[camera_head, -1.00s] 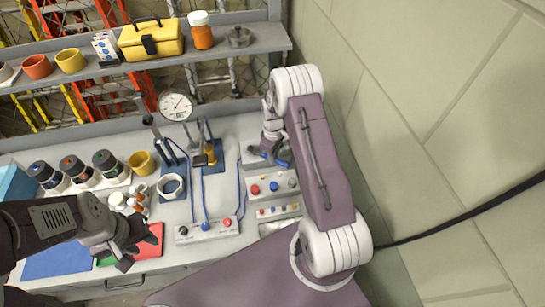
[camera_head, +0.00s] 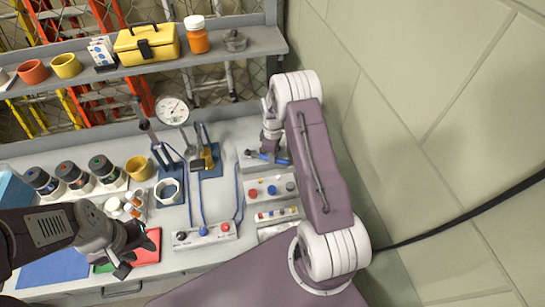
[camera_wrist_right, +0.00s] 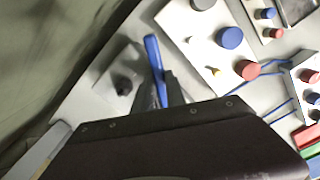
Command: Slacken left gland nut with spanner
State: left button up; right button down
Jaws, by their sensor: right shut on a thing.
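A blue spanner (camera_head: 262,156) lies at the right back of the bench. My right gripper (camera_head: 269,139) is over it, partly hidden by its own arm. In the right wrist view the blue handle (camera_wrist_right: 153,55) runs up between the fingers of my right gripper (camera_wrist_right: 160,90), which is shut on it. My left gripper (camera_head: 137,252) is open and empty above the front left of the bench. Two blue-based fixtures stand mid-bench, one (camera_head: 169,160) on the left and one with brass-coloured parts (camera_head: 208,158) on the right. I cannot tell which part is the left gland nut.
Button panels (camera_head: 270,188) stand just in front of the spanner. A switch box (camera_head: 204,235) with blue cables lies nearer. A round dial gauge (camera_head: 172,110) stands behind the fixtures. Dark jars (camera_head: 73,176) and a yellow cup (camera_head: 139,167) fill the left. A wall (camera_head: 420,130) closes the right.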

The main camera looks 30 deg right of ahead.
jog(key=shift+w+d, duration=0.15)
jog(key=shift+r+p, duration=0.9)
jog(key=shift+r, duration=0.3)
dwell(0.4)
jog(key=shift+s+d+r+p, duration=1.2)
jog(key=shift+s+d+r, duration=0.1)
jog(key=shift+d+r, duration=0.05)
jog(key=shift+s+d+r, duration=0.15)
jog(key=shift+s+d, duration=0.15)
